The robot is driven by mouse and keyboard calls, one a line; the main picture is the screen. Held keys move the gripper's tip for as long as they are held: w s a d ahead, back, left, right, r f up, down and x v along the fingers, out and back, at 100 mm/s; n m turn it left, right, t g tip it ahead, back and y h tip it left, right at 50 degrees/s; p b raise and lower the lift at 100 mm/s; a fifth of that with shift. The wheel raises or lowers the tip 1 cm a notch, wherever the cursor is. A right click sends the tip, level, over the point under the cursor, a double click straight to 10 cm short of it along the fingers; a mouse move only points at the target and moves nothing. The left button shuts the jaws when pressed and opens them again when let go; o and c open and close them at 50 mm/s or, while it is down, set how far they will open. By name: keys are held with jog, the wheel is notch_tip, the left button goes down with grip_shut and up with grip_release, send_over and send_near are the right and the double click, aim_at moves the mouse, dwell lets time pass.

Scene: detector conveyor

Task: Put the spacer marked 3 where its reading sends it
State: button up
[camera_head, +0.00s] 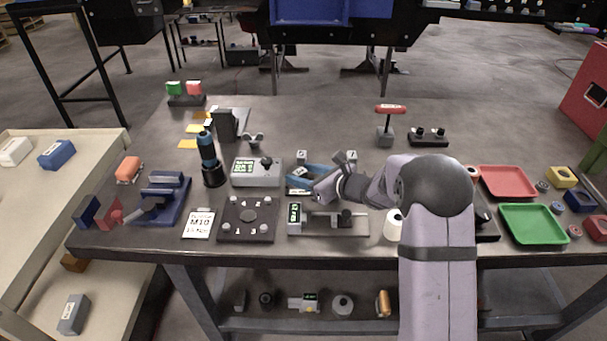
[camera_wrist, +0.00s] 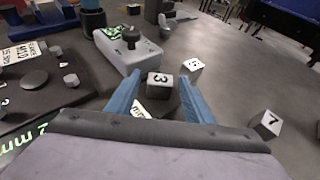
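The spacer marked 3 (camera_wrist: 158,84) is a small pale grey cube, standing on the table in the wrist view. My gripper (camera_wrist: 159,76) has two blue fingers, one on each side of this cube with gaps showing, so it is open. In the head view my gripper (camera_head: 300,178) is low over the middle of the table. Another marked cube (camera_wrist: 195,65) stands behind, and a cube marked 7 (camera_wrist: 267,124) stands to the right. The gauge (camera_head: 340,222) has a lit green display, too small to read surely. A red tray (camera_head: 507,182) and a green tray (camera_head: 534,224) lie at right.
A grey box with a green screen and dark knob (camera_head: 257,172) stands left of my gripper. A dark plate with numbered pegs (camera_head: 249,218) and an M10 card (camera_head: 198,223) lie nearer the front. A red-handled tool (camera_head: 387,125) stands behind.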

jog(key=shift+r, duration=0.2)
jog(key=b+v, duration=0.1)
jog(key=v, duration=1.1)
jog(key=shift+b, duration=0.4)
jog(key=shift+a, duration=0.1)
